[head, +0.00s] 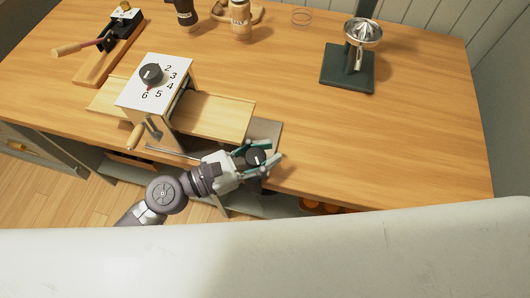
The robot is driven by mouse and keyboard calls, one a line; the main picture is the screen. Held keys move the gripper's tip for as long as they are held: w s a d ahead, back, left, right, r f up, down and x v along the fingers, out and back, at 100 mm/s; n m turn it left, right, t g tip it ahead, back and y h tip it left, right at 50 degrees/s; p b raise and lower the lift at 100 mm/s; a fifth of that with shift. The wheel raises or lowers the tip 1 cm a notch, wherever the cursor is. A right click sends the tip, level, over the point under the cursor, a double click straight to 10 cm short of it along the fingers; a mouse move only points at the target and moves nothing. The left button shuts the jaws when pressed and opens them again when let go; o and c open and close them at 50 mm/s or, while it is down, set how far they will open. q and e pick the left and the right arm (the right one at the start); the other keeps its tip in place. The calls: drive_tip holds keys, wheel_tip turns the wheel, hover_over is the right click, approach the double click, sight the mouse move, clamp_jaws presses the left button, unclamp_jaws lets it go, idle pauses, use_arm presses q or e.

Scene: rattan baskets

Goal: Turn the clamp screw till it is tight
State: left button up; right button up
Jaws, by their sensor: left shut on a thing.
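The clamp screw's black round knob (255,157), with a small light mark on it, is at the table's front edge. My left gripper (265,158) reaches in from the lower left, and its green-tipped fingers are shut on the knob, one on each side. A grey clamp plate (264,131) lies on the tabletop just behind the knob. The screw's shaft below the knob is largely hidden by the gripper. A white machine (158,88) with a numbered black dial stands to the left on a pale wooden board. My right gripper is not in view.
A wooden-handled crank (136,136) and a metal rod (172,152) stick out near my left arm. A metal juicer on a dark base (348,75) stands at the back right. Wooden mills (240,20) stand at the back. The right of the wooden tabletop (400,130) is clear.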

use_arm(q)
drive_tip(key=shift+s+f+m+g+h+b, duration=0.1)
drive_tip(key=shift+f+m+g+h+b, duration=0.15)
drive_tip(key=shift+m+g, duration=0.4)
drive_tip(key=shift+s+f+m+g+h+b, duration=0.15)
drive_tip(key=shift+m+g+b, duration=0.2)
drive_tip(key=shift+g, duration=0.5)
drive_tip(key=shift+r, duration=0.1)
drive_tip(key=o, duration=0.9)
drive_tip(key=shift+o, duration=0.4)
drive_tip(key=shift+a+r, duration=0.1)
drive_tip(key=shift+r, duration=0.05)
drive_tip(key=shift+r, duration=0.1)
drive_tip(key=v, duration=1.2)
